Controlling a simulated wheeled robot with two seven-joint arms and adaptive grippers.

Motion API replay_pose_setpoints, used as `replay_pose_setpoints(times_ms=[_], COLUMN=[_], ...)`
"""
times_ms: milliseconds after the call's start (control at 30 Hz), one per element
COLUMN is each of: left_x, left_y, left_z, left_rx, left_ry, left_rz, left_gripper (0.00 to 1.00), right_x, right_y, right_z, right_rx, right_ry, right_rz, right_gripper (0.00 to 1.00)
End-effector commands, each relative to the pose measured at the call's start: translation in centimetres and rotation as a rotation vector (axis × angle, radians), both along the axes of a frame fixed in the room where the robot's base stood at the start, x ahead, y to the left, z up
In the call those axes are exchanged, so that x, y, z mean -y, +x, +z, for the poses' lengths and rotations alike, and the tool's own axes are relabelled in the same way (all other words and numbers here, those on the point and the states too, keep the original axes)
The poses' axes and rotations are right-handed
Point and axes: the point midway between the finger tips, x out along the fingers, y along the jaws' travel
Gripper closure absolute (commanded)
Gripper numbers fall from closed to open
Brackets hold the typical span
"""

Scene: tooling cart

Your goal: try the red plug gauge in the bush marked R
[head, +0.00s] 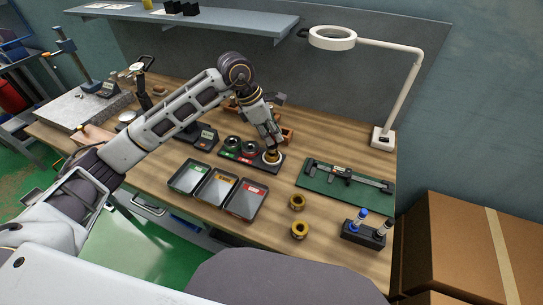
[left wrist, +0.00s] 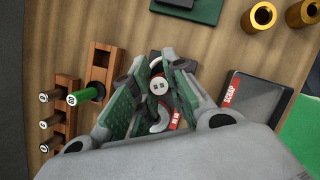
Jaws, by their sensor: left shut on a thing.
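My left gripper (head: 270,152) points down over the right end of a black block (head: 262,170) on the bench. It is shut on a plug gauge. In the left wrist view the gauge (left wrist: 158,87) shows a pale round end with dark marks between the green-padded fingers (left wrist: 158,92). The fingers hide most of it, so I cannot make out its colour. Two loose brass bushes (head: 297,202) (head: 299,230) stand nearer the front; no R is legible. My right gripper is not in view.
Three trays (head: 215,203) lie in front. Wooden racks (left wrist: 102,55) hold several gauges, one green (left wrist: 85,95). A caliper mat (head: 325,197), gauge stand (head: 363,236) and lamp (head: 383,135) stand right.

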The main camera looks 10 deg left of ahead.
Motion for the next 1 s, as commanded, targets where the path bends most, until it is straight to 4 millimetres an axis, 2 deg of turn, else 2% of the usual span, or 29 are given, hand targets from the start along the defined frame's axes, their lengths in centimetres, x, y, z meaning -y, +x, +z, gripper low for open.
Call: replay_pose_setpoints(times_ms=[1000], left_x=[0.0], left_y=[0.0], left_z=[1.3], left_rx=[0.001], left_ry=[0.000], left_rz=[0.000], left_gripper=[1.00], right_x=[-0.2], right_y=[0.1], right_z=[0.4], right_rx=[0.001], right_ry=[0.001], right_rz=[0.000], right_gripper=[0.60])
